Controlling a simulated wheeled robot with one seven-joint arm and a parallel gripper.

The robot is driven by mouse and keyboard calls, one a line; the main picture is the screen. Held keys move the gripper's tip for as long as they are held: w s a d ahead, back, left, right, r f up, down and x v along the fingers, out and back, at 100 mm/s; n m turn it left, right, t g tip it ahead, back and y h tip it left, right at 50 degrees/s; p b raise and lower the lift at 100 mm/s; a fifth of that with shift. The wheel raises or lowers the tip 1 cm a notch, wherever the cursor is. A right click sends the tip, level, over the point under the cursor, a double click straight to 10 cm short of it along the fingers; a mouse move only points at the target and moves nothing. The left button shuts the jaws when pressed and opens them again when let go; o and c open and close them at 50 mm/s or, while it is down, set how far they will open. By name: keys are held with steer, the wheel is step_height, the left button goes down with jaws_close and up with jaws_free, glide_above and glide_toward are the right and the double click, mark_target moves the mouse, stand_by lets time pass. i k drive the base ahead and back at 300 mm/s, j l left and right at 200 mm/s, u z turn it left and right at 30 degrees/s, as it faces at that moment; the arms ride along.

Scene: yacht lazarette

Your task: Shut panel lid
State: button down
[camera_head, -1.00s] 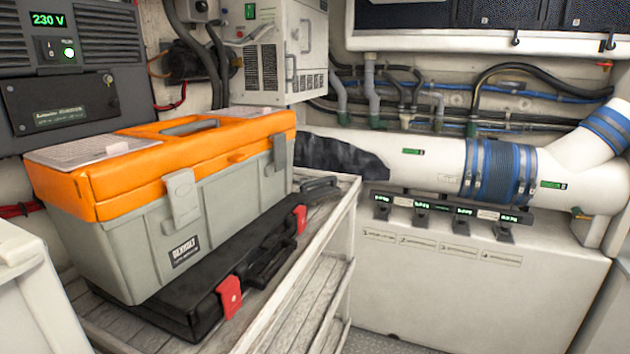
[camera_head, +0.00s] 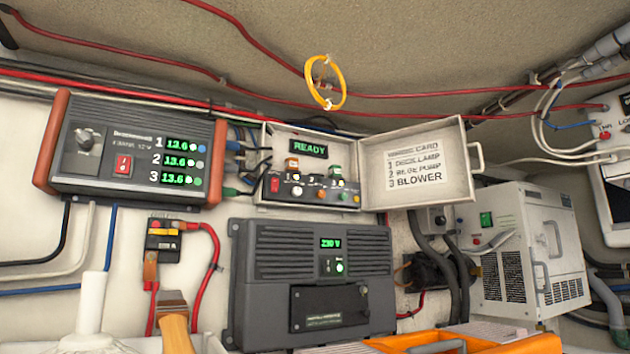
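The control panel (camera_head: 306,197) is a small white box on the wall in the head camera view, with a lit READY display, a red switch and several small knobs and buttons. Its panel lid (camera_head: 428,166) is hinged on the box's right side and stands wide open to the right. The lid's inner face carries a printed card listing deck lamp, bilge pump and blower. A metal handle (camera_head: 477,157) sits on the lid's free right edge. My gripper is not in view.
A dark 230 V unit (camera_head: 312,282) is right below the panel. A three-channel power supply (camera_head: 137,152) is to the left, a white cabinet (camera_head: 530,250) to the lower right. A yellow loop (camera_head: 325,83) hangs above. The space before the lid looks clear.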

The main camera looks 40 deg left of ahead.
mark_target(425, 165)
steer(key=i+l+u, duration=0.25)
steer(key=i+l, duration=0.25)
steer(key=i+l+u, duration=0.25)
steer(key=i+l, duration=0.2)
steer(key=l, duration=0.2)
